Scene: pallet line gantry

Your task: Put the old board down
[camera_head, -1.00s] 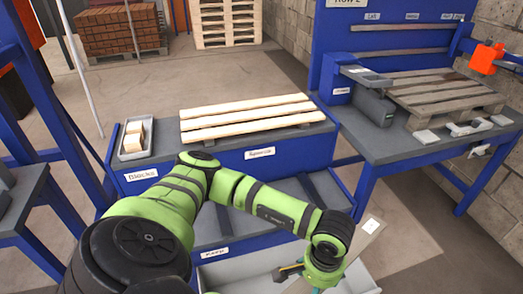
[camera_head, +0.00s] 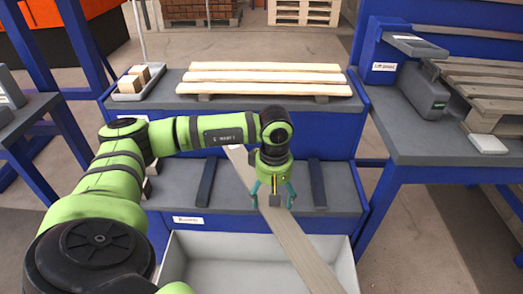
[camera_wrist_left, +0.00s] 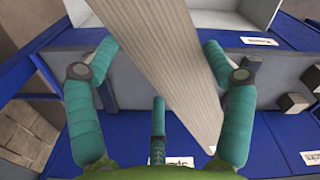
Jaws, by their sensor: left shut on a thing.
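The old board (camera_head: 303,252) is a long, weathered grey-brown plank. My left gripper (camera_head: 273,200) is shut on it partway along its length. The board runs slantwise from the grey lower shelf (camera_head: 228,211) out over the open pale grey bin (camera_head: 205,262). I cannot tell whether it touches either one. In the left wrist view the board (camera_wrist_left: 155,60) passes between the teal fingers (camera_wrist_left: 158,85), its far end over the bin. My right gripper is not in view.
Two dark bars (camera_head: 318,184) lie across the lower shelf on either side of the gripper. New pale boards (camera_head: 263,78) lie on the upper shelf beside a tray of blocks (camera_head: 135,85). A blue workbench (camera_head: 435,140) with a pallet (camera_head: 490,90) stands at right.

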